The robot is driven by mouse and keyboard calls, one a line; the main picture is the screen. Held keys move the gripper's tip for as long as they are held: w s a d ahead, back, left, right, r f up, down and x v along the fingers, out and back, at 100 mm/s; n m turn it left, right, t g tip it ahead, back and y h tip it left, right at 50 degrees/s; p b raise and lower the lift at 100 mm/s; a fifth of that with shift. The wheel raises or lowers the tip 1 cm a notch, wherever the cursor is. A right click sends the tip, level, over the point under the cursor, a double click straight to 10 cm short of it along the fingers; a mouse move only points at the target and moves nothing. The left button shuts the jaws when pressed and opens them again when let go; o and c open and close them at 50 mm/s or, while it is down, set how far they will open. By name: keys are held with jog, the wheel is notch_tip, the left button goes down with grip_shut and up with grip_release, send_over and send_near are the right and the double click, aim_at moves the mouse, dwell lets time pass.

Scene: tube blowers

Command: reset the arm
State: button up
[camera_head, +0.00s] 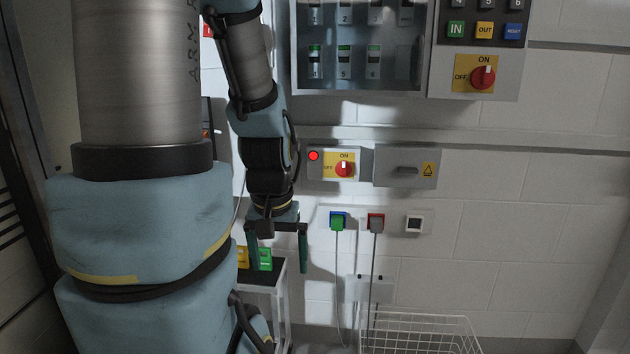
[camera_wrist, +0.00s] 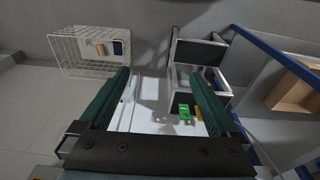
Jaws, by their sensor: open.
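My arm comes down on the left of the head view. My gripper (camera_head: 277,262) points downward in front of the white wall. Its two dark green fingers are wide apart with nothing between them. In the wrist view my gripper (camera_wrist: 160,85) is also open and empty, with a pale surface and part of a small stand (camera_wrist: 208,88) beyond its fingers. In the head view the stand (camera_head: 277,272) is just below the gripper, with a green block (camera_head: 265,260) and a yellow block (camera_head: 243,257) on it. The gap between gripper and stand is hard to judge.
A wall panel with a red ON/OFF switch (camera_head: 344,169) is right of the gripper. Green (camera_head: 338,221) and red (camera_head: 376,223) plugs with hanging cords are below it. A glass-fronted cabinet (camera_head: 361,92) is above. A white wire basket (camera_head: 420,322) stands low at right.

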notch_tip(320, 180, up, 13)
jog(key=p, duration=1.1)
